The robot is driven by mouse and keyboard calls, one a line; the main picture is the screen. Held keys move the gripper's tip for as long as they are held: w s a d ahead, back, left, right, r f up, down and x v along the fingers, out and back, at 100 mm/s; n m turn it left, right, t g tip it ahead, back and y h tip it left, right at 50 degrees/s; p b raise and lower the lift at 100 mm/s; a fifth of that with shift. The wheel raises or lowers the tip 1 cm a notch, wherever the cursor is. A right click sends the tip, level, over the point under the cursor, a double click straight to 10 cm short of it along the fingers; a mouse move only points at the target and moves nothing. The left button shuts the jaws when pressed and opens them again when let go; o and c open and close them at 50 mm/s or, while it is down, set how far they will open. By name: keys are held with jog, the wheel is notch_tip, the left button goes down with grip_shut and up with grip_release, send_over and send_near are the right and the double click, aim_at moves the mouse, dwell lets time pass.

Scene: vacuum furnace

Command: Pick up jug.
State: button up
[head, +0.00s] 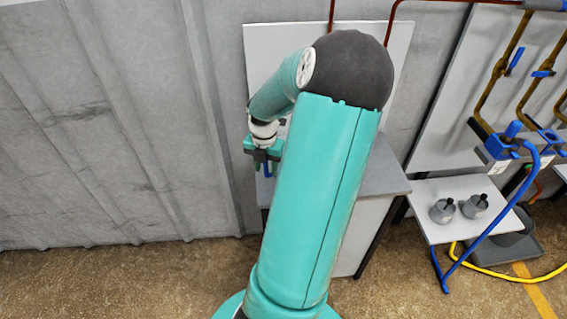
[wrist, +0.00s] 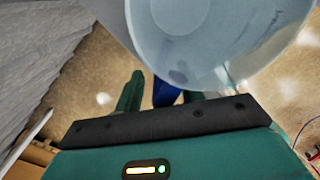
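In the wrist view, a large translucent pale-blue jug (wrist: 205,35) fills the top middle and right, close in front of my gripper (wrist: 163,88). A dark blue part (wrist: 164,94) shows between the fingers, just below the jug's edge; I cannot tell for sure whether it is the jug's handle. The left finger is clear, with a gap beside the blue part; the right finger is mostly hidden by the jug. The gripper looks open. In the head view my gripper (head: 263,158) is partly behind my arm, and the jug cannot be made out.
A grey-topped bench (head: 385,175) with a pale backboard (head: 270,45) stands behind my arm. To the right, a low white table (head: 460,220) holds two grey pots (head: 474,206). A yellow hose (head: 500,275) lies on the floor. A corrugated wall (head: 100,110) is at left.

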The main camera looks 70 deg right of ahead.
grip_shut()
dwell(0.3)
jog(key=shift+r, duration=0.55)
jog(key=s+r, duration=1.2)
jog(key=s, duration=0.1)
jog(key=shift+s, duration=0.4)
